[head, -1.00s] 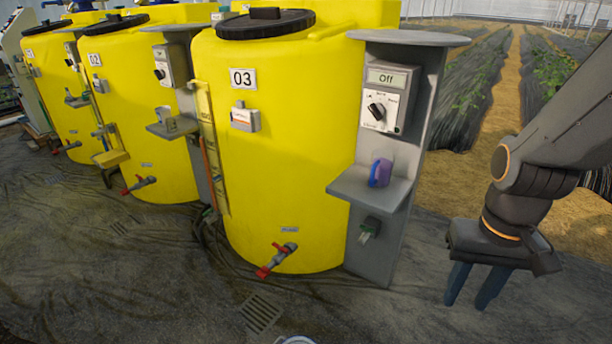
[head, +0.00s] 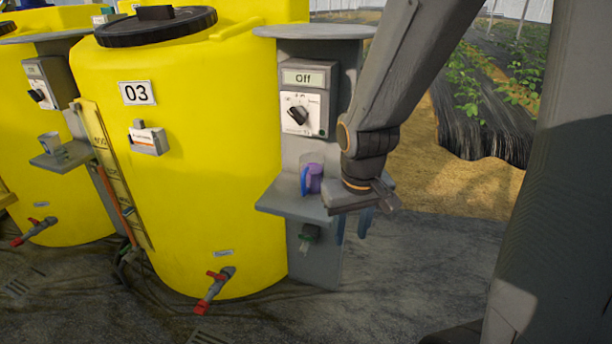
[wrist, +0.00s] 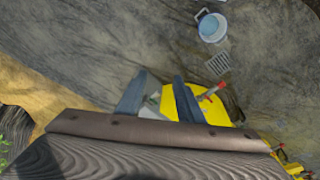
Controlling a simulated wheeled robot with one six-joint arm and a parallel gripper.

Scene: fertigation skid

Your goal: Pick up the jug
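The jug (head: 314,178) stands upright on the grey shelf (head: 283,205) of the stand beside tank 03. It is a clear jug with purple contents and a blue handle on its left side. My gripper (head: 354,226) points downward just right of the shelf in the head view, with its fingertips below shelf height. Its two blue-grey fingers are apart, with nothing seen between them. In the wrist view my gripper (wrist: 161,76) is also open. I cannot make out the jug in the wrist view.
Yellow tank 03 (head: 190,190) stands left of the stand. A control box (head: 309,98) reading Off is above the jug, under a round top plate (head: 315,32). A red-handled tap (head: 215,290) juts from the tank. A bucket (wrist: 212,27) is on the floor.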

